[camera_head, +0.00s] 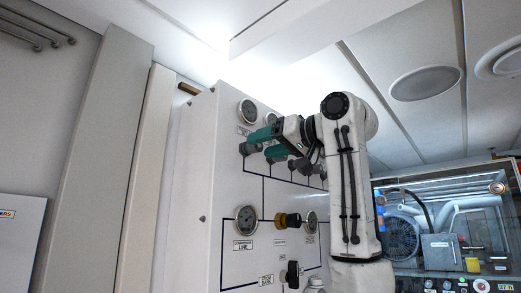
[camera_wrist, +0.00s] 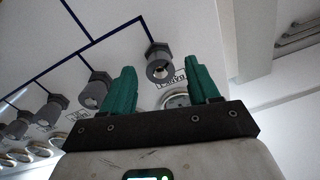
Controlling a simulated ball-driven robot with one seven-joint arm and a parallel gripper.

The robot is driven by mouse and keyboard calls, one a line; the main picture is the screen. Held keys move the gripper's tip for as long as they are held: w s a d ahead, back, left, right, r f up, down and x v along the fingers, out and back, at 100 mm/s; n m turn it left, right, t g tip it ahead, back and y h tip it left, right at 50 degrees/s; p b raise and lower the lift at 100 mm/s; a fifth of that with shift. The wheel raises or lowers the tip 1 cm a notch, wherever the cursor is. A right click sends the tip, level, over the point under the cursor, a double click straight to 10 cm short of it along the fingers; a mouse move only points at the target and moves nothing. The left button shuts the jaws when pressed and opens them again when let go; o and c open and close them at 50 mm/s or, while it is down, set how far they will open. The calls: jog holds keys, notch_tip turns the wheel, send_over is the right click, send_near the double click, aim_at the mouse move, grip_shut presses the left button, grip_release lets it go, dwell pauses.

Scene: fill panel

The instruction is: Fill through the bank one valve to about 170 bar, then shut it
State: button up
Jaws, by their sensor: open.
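The white fill panel (camera_head: 200,170) stands ahead with a row of valves along its upper part. In the wrist view, a grey valve knob (camera_wrist: 160,65) at the end of the row sits beyond and between my fingertips; it appears to be the bank one valve, though its label is hard to read. My gripper (camera_head: 257,146) has two teal fingers, spread apart with nothing between them; they also show in the wrist view (camera_wrist: 162,70). Whether they touch the knob I cannot tell. Its gauge (camera_wrist: 175,100) is partly hidden by the gripper; a top-left gauge (camera_head: 247,110) shows in the head view, reading illegible.
More valve knobs (camera_wrist: 97,90) continue along the row beside my fingers. Lower on the panel are a compressor line gauge (camera_head: 246,219), a brass-and-black knob (camera_head: 288,219) and a black knob (camera_head: 293,274). A glazed compressor cabinet (camera_head: 440,235) stands at right.

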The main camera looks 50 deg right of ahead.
jog(key=s+b, duration=0.3)
jog(key=s, duration=0.5)
jog(key=shift+s+d, duration=0.35)
jog(key=shift+d, duration=0.05)
dwell(6.8)
